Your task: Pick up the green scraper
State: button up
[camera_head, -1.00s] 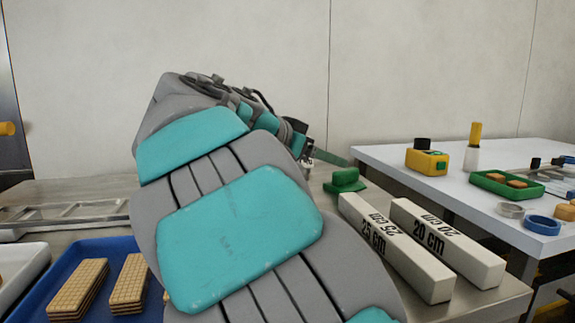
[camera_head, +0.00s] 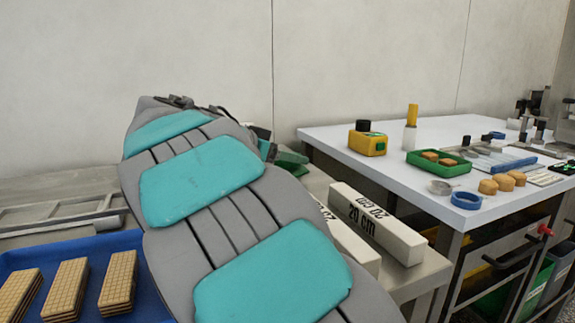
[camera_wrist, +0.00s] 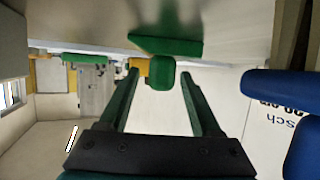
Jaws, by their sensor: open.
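The green scraper (camera_head: 291,158) lies on the steel table, just past my arm in the head view, and is partly hidden by it. In the wrist view, which looks upside down, the scraper (camera_wrist: 168,46) shows a wide flat part against the tabletop and a rounded block (camera_wrist: 161,74) nearer the fingers. My gripper (camera_wrist: 158,76) is open, with two dark green fingers. The rounded block appears between the fingertips, but the distance to it is hard to judge. Nothing is held.
White blocks, one marked 20 cm (camera_head: 375,223), lie right of the scraper. A blue tray (camera_head: 88,246) with wafers is at left. A white table (camera_head: 330,132) at right holds a yellow device (camera_head: 368,140) and a green tray (camera_head: 438,170).

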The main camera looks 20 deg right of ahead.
grip_shut()
dwell(0.5)
